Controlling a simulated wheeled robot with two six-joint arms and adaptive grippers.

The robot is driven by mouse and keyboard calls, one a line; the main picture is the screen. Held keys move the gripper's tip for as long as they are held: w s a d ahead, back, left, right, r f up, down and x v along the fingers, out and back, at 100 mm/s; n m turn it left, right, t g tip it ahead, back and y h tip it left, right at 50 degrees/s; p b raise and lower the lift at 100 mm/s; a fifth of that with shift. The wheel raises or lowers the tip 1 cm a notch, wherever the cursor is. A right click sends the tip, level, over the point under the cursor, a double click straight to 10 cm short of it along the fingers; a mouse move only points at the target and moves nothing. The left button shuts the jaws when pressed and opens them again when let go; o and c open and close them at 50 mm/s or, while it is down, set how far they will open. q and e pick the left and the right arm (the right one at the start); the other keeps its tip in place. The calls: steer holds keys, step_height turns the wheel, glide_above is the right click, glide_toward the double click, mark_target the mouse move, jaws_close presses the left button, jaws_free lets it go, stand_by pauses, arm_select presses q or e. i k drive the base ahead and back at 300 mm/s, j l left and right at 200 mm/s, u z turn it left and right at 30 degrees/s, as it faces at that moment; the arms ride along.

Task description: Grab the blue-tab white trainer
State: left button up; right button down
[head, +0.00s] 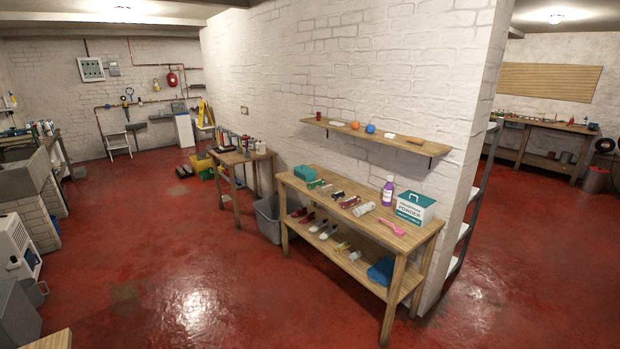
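Several shoes are on the lower shelf (370,275) of the wooden workbench in the head view. A dark red pair (303,215) is at the left. A pair of white shoes (323,229) is to its right, and smaller pale items (348,250) lie further right. The white shoes are too small in the picture for me to make out a blue tab on either. Neither of my grippers is in view.
The bench top holds a teal box (305,173), a purple bottle (388,191), a white and teal powder box (414,208) and a pink brush (391,226). A blue cloth (381,271) lies on the lower shelf. A grey bin (269,219) stands at left. Red floor in front is clear.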

mark_target(332, 230)
steer(key=i+u, duration=0.3)
steer(key=i, duration=1.6)
steer(key=i+j+z, duration=0.1)
steer(key=i+z, duration=0.3)
steer(key=i+j+z, duration=0.25)
steer(key=z, duration=0.15)
steer(key=i+j+z, duration=0.6)
steer(key=j+z, duration=0.25)
steer(key=i+j+z, duration=0.3)
steer(key=j, duration=0.25)
